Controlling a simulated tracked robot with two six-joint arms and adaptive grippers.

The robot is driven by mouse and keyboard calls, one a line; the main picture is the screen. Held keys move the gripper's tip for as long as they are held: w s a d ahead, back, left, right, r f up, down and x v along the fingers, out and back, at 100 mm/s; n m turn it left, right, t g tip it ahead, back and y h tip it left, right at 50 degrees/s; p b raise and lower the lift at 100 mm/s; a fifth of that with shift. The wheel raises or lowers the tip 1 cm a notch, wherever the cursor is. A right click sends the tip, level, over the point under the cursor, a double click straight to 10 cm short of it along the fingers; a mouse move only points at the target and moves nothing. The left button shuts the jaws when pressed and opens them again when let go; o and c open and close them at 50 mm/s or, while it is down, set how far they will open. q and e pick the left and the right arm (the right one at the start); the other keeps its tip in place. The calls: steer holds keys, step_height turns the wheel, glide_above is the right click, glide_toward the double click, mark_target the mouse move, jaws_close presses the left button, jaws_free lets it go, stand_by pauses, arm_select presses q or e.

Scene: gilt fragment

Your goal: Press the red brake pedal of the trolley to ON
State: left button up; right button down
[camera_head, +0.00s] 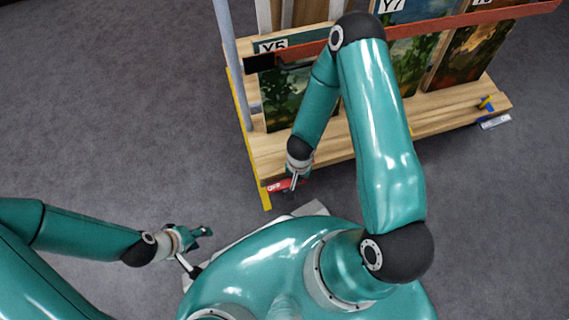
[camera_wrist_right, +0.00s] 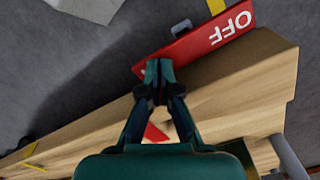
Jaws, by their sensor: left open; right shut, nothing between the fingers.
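The red brake pedal (camera_head: 277,186) sits low at the near left end of the trolley's wooden base (camera_head: 440,120). Its white OFF lettering shows in the head view and large on the red plate in the right wrist view (camera_wrist_right: 205,42). My right gripper (camera_head: 295,182) is shut and empty, just at the pedal's right end. In the wrist view its fingertips (camera_wrist_right: 155,71) overlap the plate's end away from OFF and hide part of a white mark. I cannot tell whether they touch. My left gripper (camera_head: 199,248) is open and empty, left of the pedal and nearer my body.
Framed paintings (camera_head: 410,62) with labels stand on the trolley behind a red-brown rail (camera_head: 465,18). A grey post (camera_head: 229,60) and a yellow strip (camera_head: 247,140) mark its left end. Grey floor (camera_head: 110,110) to the left is clear.

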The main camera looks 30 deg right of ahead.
steer(key=shift+f, duration=0.3)
steer(key=shift+r, duration=0.1)
step_height(320, 180, up, 7)
steer(key=p, duration=0.7)
stand_by(0.5)
